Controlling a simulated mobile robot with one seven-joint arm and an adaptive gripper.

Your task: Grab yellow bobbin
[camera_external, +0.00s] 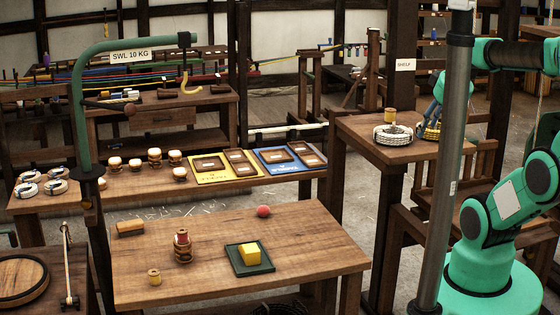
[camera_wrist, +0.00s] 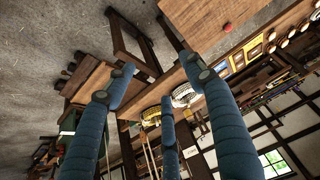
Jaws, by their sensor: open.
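A small yellowish bobbin (camera_external: 154,276) stands upright at the front left of the near wooden table (camera_external: 300,225). A second yellowish bobbin (camera_external: 390,115) is on the shelf table at the right, by a white rope coil (camera_external: 393,134). I cannot tell which one is meant. My gripper (camera_external: 434,118) is at the right, over the shelf table and close to a yellow rope coil (camera_external: 428,132); whether they touch is unclear. In the wrist view my blue fingers (camera_wrist: 160,82) are spread with nothing between them. No bobbin is clear there.
A grey post (camera_external: 450,170) stands before my arm. A green hook stand (camera_external: 80,110) rises at left.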

